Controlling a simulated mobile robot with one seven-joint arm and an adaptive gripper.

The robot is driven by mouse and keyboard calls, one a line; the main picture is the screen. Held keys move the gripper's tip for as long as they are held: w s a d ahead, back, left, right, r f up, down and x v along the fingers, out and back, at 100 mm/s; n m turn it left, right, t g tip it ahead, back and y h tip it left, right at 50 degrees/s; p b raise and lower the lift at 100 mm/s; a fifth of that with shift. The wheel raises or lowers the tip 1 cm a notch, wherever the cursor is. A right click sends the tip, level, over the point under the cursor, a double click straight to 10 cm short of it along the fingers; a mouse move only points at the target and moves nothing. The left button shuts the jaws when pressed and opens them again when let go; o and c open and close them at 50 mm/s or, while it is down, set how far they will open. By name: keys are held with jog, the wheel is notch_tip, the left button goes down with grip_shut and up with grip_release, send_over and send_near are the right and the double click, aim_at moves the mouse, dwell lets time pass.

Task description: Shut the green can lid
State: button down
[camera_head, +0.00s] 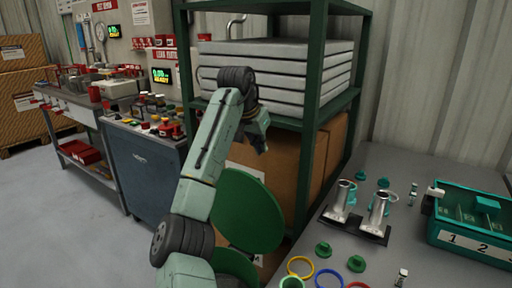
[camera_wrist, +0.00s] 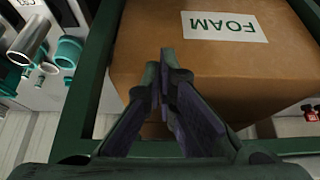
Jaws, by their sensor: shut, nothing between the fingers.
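The green can lid (camera_head: 255,212) is a flat round disc in the head view, tilted steeply up and open, partly behind my arm. The green can (camera_head: 236,264) is below it at the bottom edge, mostly hidden by my arm and the frame edge. My gripper (camera_head: 262,146) is above the lid, in front of the rack, apart from the lid. In the wrist view my gripper (camera_wrist: 165,58) has its fingers together with nothing between them, in front of a cardboard box marked FOAM (camera_wrist: 150,70). The lid cannot be made out in the wrist view.
A green rack (camera_head: 308,120) stands close behind the lid, with stacked grey slabs (camera_head: 290,72) above the cardboard box. A grey table (camera_head: 395,165) on the right holds metal tubes, coloured rings and a teal bin (camera_head: 470,240). Open floor (camera_head: 60,210) lies to the left.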

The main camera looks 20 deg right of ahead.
notch_tip(320, 180, down, 9)
jog(key=p, duration=0.2)
jog(key=shift+r, duration=0.15)
jog(key=shift+w, duration=0.1)
dwell(0.5)
